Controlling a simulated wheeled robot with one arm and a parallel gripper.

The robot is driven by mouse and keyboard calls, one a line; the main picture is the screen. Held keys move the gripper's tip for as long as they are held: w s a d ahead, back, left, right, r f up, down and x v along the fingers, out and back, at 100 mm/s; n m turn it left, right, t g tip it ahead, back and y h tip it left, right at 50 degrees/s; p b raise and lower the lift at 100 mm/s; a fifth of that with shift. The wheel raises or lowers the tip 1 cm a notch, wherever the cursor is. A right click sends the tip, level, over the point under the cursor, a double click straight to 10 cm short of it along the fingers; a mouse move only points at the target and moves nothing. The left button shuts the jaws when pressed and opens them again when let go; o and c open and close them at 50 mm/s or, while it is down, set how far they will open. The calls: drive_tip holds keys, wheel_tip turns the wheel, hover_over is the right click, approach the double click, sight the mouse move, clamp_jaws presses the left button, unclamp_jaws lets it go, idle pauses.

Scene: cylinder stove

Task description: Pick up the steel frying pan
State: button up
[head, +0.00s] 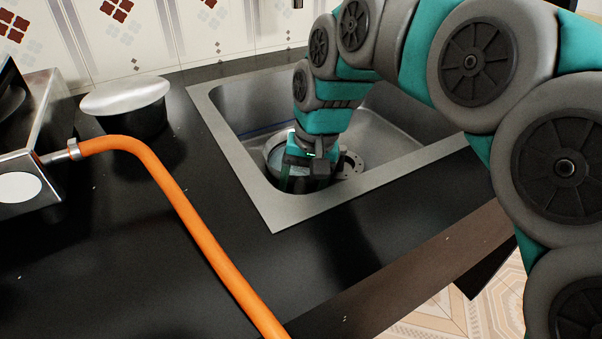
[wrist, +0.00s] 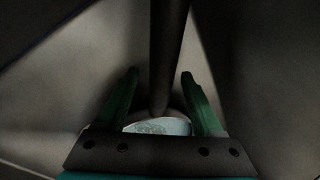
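The steel frying pan (head: 271,150) is in the sink, mostly hidden behind my gripper in the head view. In the wrist view a pale, round part of the pan (wrist: 158,127) shows low down, near my gripper's base. A dark handle (wrist: 167,55) runs down from the top of the wrist view to it. My gripper (wrist: 160,76) is open, with one green finger on each side of the handle and gaps between. In the head view my gripper (head: 308,172) points down into the sink.
The steel sink (head: 245,172) has raised walls around my gripper. A dark pot with a light lid (head: 126,97) stands on the black counter to the left. An orange hose (head: 185,210) crosses the counter from the stove (head: 25,180).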

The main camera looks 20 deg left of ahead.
clamp_jaws()
idle(0.3)
idle(1.0)
